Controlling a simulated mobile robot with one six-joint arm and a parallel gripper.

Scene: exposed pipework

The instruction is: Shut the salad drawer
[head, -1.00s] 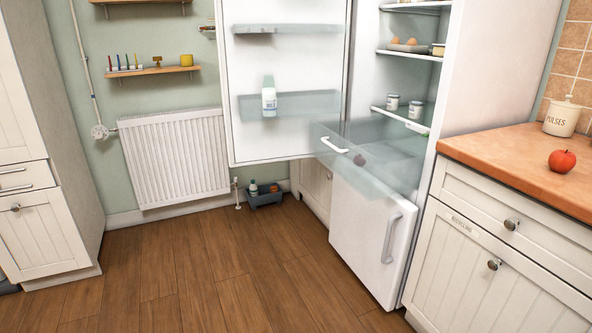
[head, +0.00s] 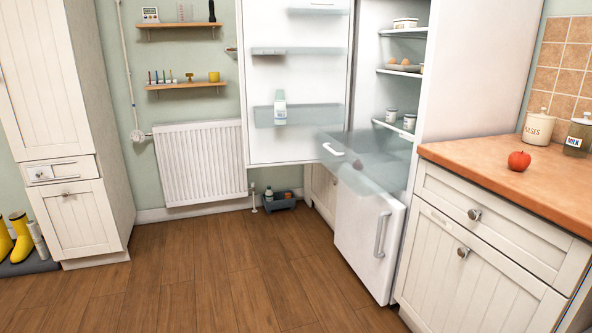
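The salad drawer (head: 352,166) is a clear, bluish drawer with a white bar handle on its front. It is pulled out of the fridge (head: 461,70) and juts past the shelves toward the open fridge door (head: 297,85). It sits just above the white lower freezer front (head: 361,227), which has a vertical grey handle. What lies inside the drawer is hard to make out. My gripper is not in view.
Wooden floor (head: 221,278) is clear in front of the fridge. A counter (head: 508,180) with a red apple (head: 519,161) stands close on the right. A small grey crate (head: 279,204) lies under the fridge door, near a radiator (head: 200,162). A tall cupboard (head: 66,110) stands on the left.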

